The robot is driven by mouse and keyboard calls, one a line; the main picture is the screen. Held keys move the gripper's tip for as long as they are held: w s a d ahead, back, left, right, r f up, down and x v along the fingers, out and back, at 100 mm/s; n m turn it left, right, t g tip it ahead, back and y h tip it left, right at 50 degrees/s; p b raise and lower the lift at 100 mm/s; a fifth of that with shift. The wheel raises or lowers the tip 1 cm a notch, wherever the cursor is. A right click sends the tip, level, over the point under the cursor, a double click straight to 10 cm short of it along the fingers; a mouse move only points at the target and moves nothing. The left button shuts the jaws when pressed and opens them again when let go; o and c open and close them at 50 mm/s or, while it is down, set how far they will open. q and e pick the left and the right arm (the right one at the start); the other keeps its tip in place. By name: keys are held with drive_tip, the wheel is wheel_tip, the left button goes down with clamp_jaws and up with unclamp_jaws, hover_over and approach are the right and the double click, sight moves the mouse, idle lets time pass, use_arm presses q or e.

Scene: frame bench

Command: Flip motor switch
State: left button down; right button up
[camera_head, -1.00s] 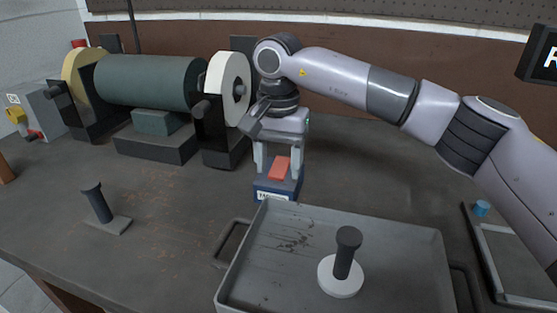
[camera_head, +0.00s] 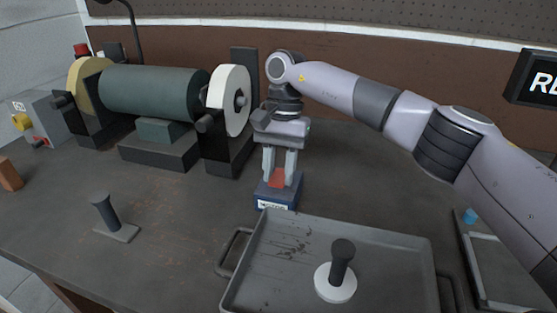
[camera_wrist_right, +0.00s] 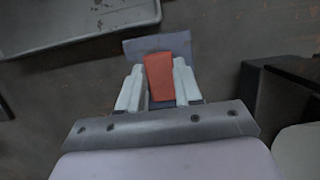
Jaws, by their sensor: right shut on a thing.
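The motor switch is a small blue box (camera_head: 276,196) with a white label on its front and a red rocker (camera_head: 277,178) on top. It stands on the bench behind the metal tray. My right gripper (camera_head: 279,176) points down at it from above, with its pale fingers shut on the red rocker. In the right wrist view the rocker (camera_wrist_right: 160,75) sits between the two fingers (camera_wrist_right: 159,88), and part of the box (camera_wrist_right: 131,47) shows beyond. The fingers hide part of the rocker in the head view. My left gripper is not in view.
A grinder with a green motor body (camera_head: 150,92) and a pale wheel (camera_head: 230,100) stands close to the left of my right gripper. In front is a tray (camera_head: 390,240) holding a dark-handled piece (camera_head: 341,265) on a white disc. A dark post (camera_head: 104,212) stands at left.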

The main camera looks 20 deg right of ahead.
sight(283, 170)
drive_tip(key=shift+w+d+r+g+y, duration=0.1)
drive_tip(key=shift+g+y, duration=0.2)
drive_tip(key=shift+g, duration=0.1)
drive_tip(key=o, duration=1)
drive_tip(key=shift+o, duration=0.2)
drive_tip(key=shift+v, duration=3.55)
